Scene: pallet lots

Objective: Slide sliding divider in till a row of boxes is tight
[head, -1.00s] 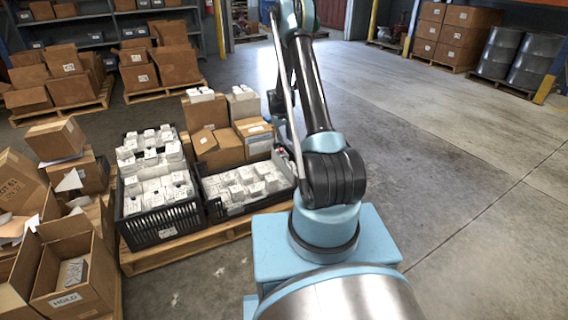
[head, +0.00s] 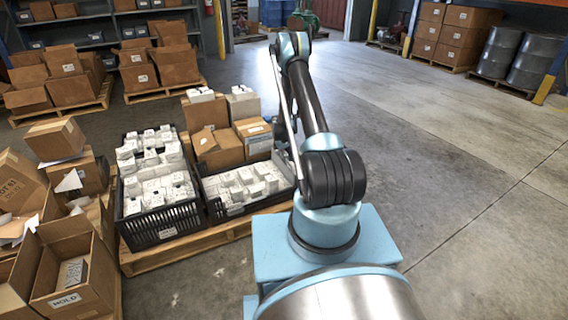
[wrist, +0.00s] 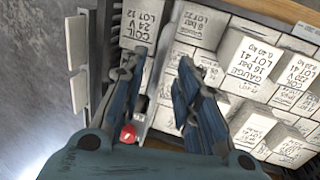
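My gripper (wrist: 157,85) is open in the wrist view, its two blue fingers apart above one end of a black tote with white boxes. A narrow pale strip (wrist: 160,82), which looks like the sliding divider, runs between the fingers; I cannot tell whether they touch it. A red knob (wrist: 128,133) is beside the left finger. White printed boxes (wrist: 250,63) stand in uneven rows to the right of the fingers. A box marked COIL (wrist: 143,25) is ahead of the left finger. In the head view the low tote (head: 243,210) holds these boxes; my arm hides the gripper.
A second black crate (head: 165,226) of white boxes stands left of the tote on the wooden pallet (head: 185,250). Brown cartons (head: 218,150) stand behind the tote. Open cartons (head: 75,268) crowd the left front.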

